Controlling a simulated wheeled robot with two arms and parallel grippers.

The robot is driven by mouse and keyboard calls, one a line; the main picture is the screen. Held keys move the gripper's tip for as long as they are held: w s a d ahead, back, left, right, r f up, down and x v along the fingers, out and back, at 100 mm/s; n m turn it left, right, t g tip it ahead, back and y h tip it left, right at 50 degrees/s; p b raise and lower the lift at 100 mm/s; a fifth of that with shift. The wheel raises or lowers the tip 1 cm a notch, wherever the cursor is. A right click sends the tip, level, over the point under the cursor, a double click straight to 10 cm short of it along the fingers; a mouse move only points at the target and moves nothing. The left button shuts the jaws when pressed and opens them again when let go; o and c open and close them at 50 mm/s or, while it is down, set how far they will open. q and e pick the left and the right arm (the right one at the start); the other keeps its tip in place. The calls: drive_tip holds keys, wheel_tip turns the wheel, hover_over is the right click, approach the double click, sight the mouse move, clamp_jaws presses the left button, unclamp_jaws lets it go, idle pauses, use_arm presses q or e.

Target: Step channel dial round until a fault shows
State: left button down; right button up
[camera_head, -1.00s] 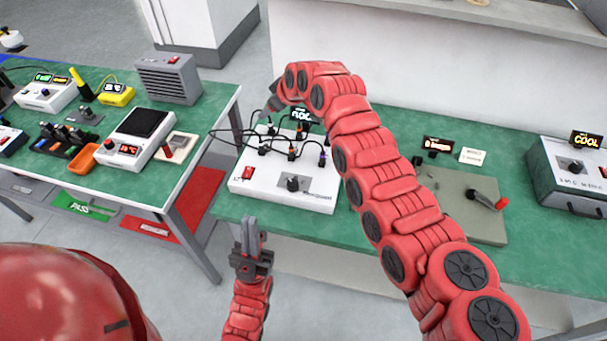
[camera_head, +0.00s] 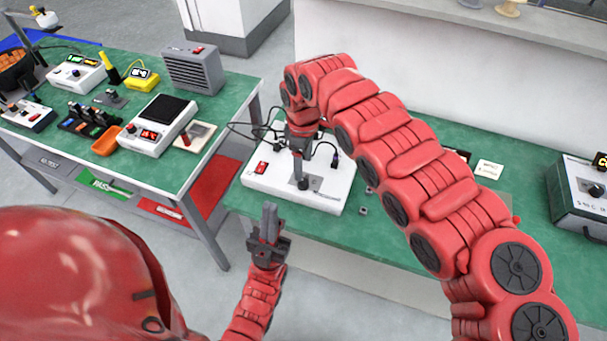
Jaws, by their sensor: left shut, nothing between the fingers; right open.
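The white channel box (camera_head: 262,184) stands on the green bench, with a red switch (camera_head: 261,167) at its left front and leads plugged into its top. Its black dial (camera_head: 303,184) sits on a grey plate near the front edge. My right gripper (camera_head: 300,172) points down just above or at the dial; it is open, and I cannot tell whether its fingers touch the dial. My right forearm and wrist hide the box's display and some plugs. My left gripper (camera_head: 269,222) is shut and empty, pointing up in front of the bench edge.
A left bench holds a scale (camera_head: 158,125), an orange tray (camera_head: 106,141), a grey vented box (camera_head: 194,70) and a yellow meter (camera_head: 142,79). A grey unit (camera_head: 582,196) stands at the far right. My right arm covers much of the middle bench.

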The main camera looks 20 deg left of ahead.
sight(303, 182)
wheel_tip(303, 182, down, 6)
drive_tip(key=shift+f+p, duration=0.15)
drive_tip(key=shift+p, duration=0.35)
drive_tip(key=shift+f, duration=0.45)
clamp_jaws()
